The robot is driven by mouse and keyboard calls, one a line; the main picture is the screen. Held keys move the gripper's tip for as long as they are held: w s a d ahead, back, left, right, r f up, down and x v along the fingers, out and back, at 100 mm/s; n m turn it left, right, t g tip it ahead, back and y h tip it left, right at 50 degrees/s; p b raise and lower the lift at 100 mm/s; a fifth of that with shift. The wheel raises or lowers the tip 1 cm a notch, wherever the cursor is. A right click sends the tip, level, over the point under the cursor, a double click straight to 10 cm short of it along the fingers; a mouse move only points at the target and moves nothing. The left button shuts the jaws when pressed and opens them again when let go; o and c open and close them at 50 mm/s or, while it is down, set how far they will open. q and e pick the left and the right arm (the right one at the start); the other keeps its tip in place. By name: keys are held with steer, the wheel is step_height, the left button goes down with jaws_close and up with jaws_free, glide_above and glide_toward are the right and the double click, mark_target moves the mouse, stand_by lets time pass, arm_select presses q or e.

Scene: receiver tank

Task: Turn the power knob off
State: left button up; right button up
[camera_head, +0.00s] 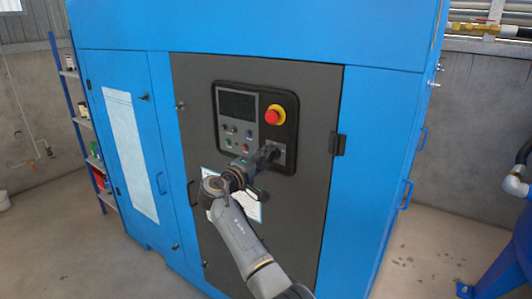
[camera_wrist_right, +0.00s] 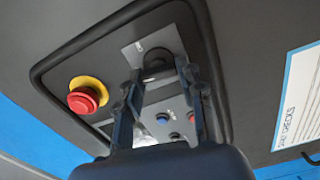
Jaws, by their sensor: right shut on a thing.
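The power knob (camera_wrist_right: 156,62) is a dark round knob on the control panel's (camera_head: 291,110) lower right in the head view. In the head view my right gripper covers most of it. My right gripper (camera_head: 268,155) reaches up to the panel from below. In the right wrist view my right gripper's fingers (camera_wrist_right: 158,76) stand on both sides of the knob and are closed on it. Which way the knob points is hidden by the fingers. My left gripper is in neither view.
A red emergency stop button (camera_head: 273,115) on a yellow ring sits above the knob. Small buttons (camera_head: 236,142) and a dark screen (camera_head: 237,104) lie to the left. A door latch (camera_head: 338,144) sticks out at right. A white sheet (camera_wrist_right: 301,97) is below the panel.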

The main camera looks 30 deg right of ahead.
steer(key=shift+r+n+p, duration=0.15)
steer(key=shift+n+p, duration=0.25)
steer(key=shift+n, duration=0.2)
steer(key=o, duration=1.2)
steer(key=shift+w+f, duration=0.1)
steer(key=shift+f, duration=0.1)
steer(key=shift+c, duration=0.2)
steer(key=v, duration=1.2)
